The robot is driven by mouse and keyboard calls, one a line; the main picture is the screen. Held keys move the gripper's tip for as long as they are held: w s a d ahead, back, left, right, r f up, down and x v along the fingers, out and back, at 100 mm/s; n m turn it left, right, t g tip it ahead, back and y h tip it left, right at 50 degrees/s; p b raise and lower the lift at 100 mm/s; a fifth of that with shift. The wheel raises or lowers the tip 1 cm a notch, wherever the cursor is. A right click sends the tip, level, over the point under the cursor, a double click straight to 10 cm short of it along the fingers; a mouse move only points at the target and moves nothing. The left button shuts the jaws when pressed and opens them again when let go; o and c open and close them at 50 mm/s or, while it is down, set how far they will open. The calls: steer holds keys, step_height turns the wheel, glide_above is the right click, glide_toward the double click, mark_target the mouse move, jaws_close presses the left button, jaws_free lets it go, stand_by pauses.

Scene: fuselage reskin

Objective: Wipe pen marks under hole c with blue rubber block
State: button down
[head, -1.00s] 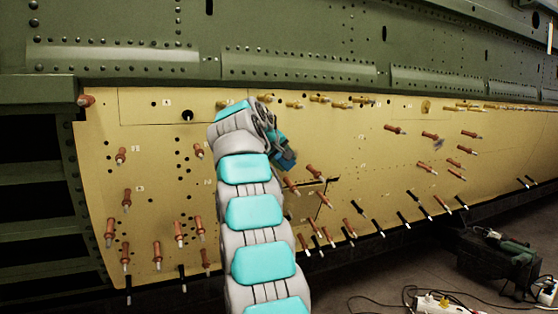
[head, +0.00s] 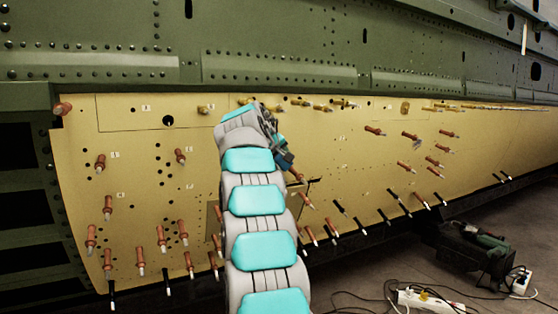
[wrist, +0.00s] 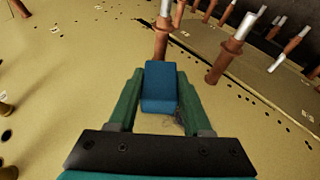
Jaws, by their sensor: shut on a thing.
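My gripper (wrist: 158,98) is shut on the blue rubber block (wrist: 160,80), which sits between the green fingers in the wrist view. In the head view my gripper (head: 281,152) is at the yellow skin panel (head: 130,150), with the blue block (head: 285,162) at its tip. I cannot tell whether the block touches the panel. A small dark mark (wrist: 181,118) shows beside the block in the wrist view. Small labels are on the panel, but hole c cannot be read.
Copper-coloured pin fasteners stick out of the panel, including one (wrist: 162,30) just beyond the block and another (wrist: 228,60) to its right. Dark pins (head: 400,205) line the lower edge. A power strip (head: 425,300) and cables lie on the floor. The panel left of the block is fairly open.

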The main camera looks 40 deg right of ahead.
steer(key=shift+f, duration=0.1)
steer(key=w+a+b, duration=0.1)
steer(key=w+a, duration=0.1)
steer(key=a, duration=0.6)
stand_by(0.7)
steer(key=s+a+f+b, duration=0.1)
steer(key=s+b, duration=0.3)
steer(key=s, duration=0.1)
steer(key=shift+s+a+f, duration=0.15)
steer(key=shift+s+f, duration=0.05)
steer(key=shift+s, duration=0.2)
stand_by(0.3)
steer(key=shift+s+a+f+b, duration=0.2)
steer(key=shift+s+b, duration=0.15)
steer(key=shift+s, duration=0.35)
steer(key=shift+s+a+f+b, duration=0.15)
steer(key=shift+s+b, duration=0.15)
steer(key=shift+s, duration=0.4)
